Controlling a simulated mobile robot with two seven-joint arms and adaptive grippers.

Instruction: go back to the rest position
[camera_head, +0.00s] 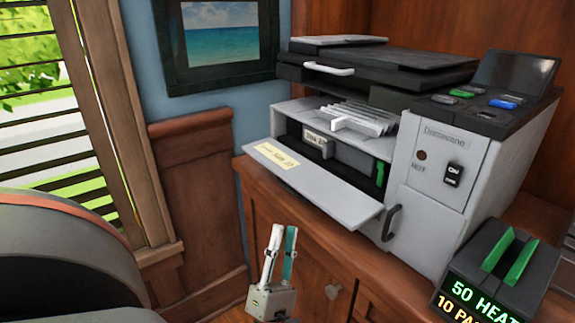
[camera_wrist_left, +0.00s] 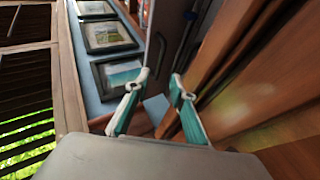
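My left gripper (camera_head: 284,230) is low in the middle of the head view, fingers pointing up. It is in front of the wooden cabinet and below the printer's lowered front flap, apart from both. In the left wrist view my left gripper (camera_wrist_left: 158,77) shows its two white and teal fingers spread apart with nothing between them. My right gripper is in neither view.
A grey printer (camera_head: 440,155) stands on the wooden cabinet (camera_head: 330,250), its front flap (camera_head: 300,178) hanging open. A dark box with green parts (camera_head: 510,260) is at the right. A framed sea picture (camera_head: 220,35) hangs behind. A slatted window (camera_head: 45,110) is at the left.

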